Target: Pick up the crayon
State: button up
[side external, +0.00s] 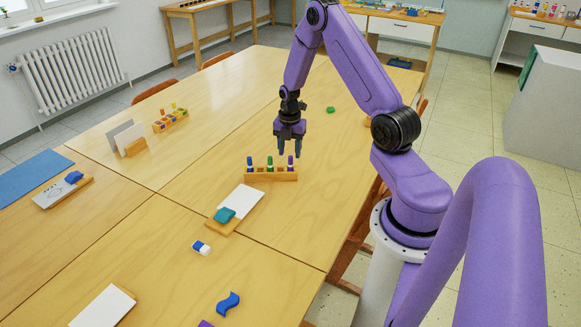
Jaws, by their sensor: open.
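A wooden holder (258,176) on the table carries upright crayon-like sticks: a blue one (250,163) at left, a green one (270,163) in the middle and a purple-blue one (291,162) at right. I cannot tell which is the crayon of the task. My gripper (289,153) points down with open jaws and nothing visible between them. Its fingertips appear just above the right end of the holder, close to the purple-blue stick; the exact gap in depth is unclear.
In front of the holder lie a white sheet on a board (241,203) with a teal block (224,215), a blue-and-white eraser (201,248) and a blue wavy piece (228,303). A green piece (331,110) lies behind. Another holder (170,122) stands left. Much tabletop between is clear.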

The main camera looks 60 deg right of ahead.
aim_at(291, 157)
jog(key=shift+s+f, duration=0.15)
jog(key=shift+f, duration=2.4)
grip_shut()
